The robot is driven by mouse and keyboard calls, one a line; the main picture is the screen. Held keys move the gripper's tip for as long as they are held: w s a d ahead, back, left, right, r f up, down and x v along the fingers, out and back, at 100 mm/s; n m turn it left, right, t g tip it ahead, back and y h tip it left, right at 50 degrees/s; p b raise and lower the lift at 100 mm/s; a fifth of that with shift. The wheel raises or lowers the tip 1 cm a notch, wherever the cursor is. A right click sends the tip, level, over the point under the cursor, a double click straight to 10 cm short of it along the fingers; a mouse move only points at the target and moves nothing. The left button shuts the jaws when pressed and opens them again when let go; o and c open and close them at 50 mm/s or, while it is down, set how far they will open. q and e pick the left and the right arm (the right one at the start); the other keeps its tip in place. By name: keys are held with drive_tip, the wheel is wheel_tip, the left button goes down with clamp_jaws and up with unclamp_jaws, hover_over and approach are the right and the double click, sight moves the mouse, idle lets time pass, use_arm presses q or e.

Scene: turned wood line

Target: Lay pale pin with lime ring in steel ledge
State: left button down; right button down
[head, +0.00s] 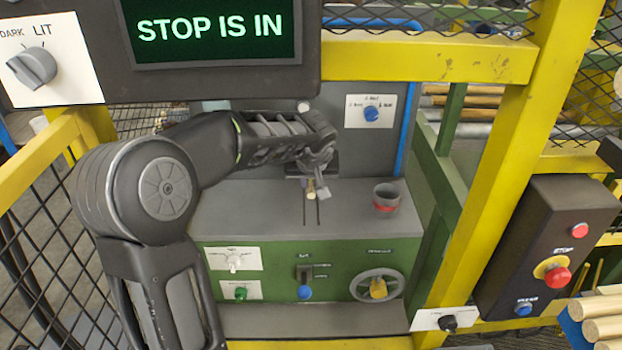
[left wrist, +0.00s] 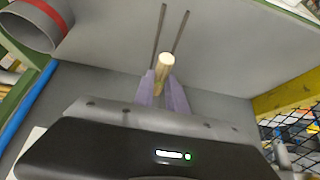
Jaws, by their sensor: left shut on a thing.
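A pale wooden pin (head: 311,188) is held in my left gripper (head: 313,191), above the grey top of the green machine. In the left wrist view the pin (left wrist: 165,65) stands out between the two purple-grey fingertips (left wrist: 164,88), its round end towards the camera. No lime ring shows on the part of the pin in sight; the fingers hide some of it. A grey steel ledge (head: 320,320) runs along the front of the machine below the green panel and looks bare. My right gripper is not in view.
Two thin dark parallel strips (head: 318,212) run along the grey top (head: 245,212) near the gripper. A grey cup with a red band (head: 386,198) stands to the right. Yellow posts (head: 490,170) and mesh frame the opening. A lit screen (head: 210,28) reads "STOP IS IN".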

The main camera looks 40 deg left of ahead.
sight(311, 209)
use_arm(q)
drive_tip(key=shift+s+f, duration=0.1)
drive_tip(key=shift+f, duration=0.6)
wheel_tip(311, 209, down, 3)
drive_tip(key=shift+r+b, duration=0.15)
drive_tip(key=shift+b, duration=0.7)
drive_tip(key=shift+f, duration=0.9)
drive_tip(key=c, duration=1.3)
unclamp_jaws()
drive_tip(key=shift+r+p, duration=0.15)
drive_tip(key=shift+p, duration=0.2)
